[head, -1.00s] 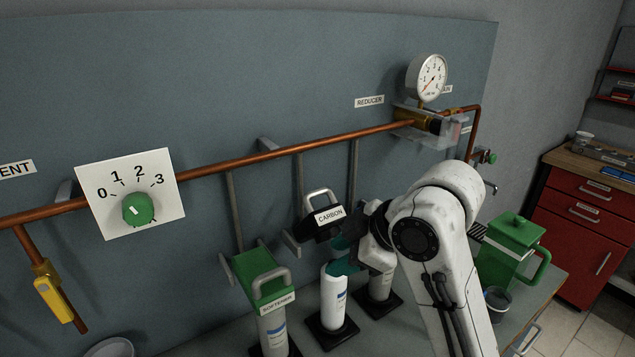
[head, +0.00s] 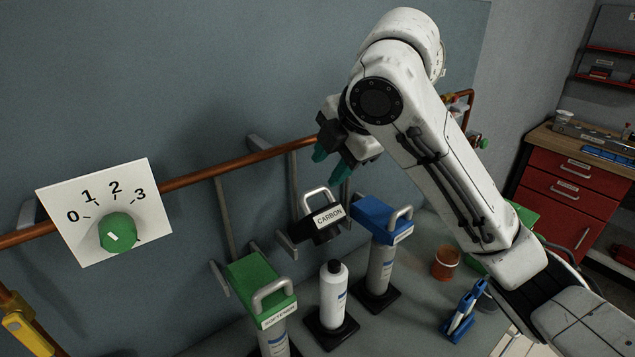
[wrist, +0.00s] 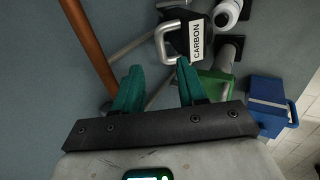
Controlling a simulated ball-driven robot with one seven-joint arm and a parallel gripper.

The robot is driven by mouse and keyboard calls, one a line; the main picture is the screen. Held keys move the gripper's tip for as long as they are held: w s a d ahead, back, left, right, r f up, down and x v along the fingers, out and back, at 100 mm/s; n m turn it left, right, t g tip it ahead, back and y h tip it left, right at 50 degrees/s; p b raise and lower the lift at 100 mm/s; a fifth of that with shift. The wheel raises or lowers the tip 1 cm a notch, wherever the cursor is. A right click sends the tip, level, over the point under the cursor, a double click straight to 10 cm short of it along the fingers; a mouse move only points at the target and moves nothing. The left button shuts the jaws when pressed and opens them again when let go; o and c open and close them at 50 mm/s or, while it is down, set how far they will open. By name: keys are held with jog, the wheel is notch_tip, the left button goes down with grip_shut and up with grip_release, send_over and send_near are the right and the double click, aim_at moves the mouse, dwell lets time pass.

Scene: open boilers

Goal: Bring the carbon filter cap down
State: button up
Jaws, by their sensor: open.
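The carbon filter cap (head: 322,222) is black with a silver loop handle and a white CARBON label. It is raised on its wall rail, with a gap above the white bottle (head: 334,292), whose black top is uncovered. My gripper (head: 333,165) has teal fingers and is open and empty, above the cap's handle and a little to the right in the head view. In the wrist view the fingers (wrist: 160,68) are spread apart, and the cap (wrist: 189,38) with its handle lies just beyond them, not touched.
A green softener cap (head: 262,283) and a blue cap (head: 382,218) sit on bottles on either side. A copper pipe (head: 235,168) runs along the wall behind. A brown cup (head: 445,263) and a blue object (head: 463,312) stand on the counter at right.

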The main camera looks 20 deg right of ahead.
aim_at(315, 190)
jog(key=x, duration=0.7)
jog(key=shift+s, duration=0.1)
jog(key=shift+c, duration=0.3)
grip_shut()
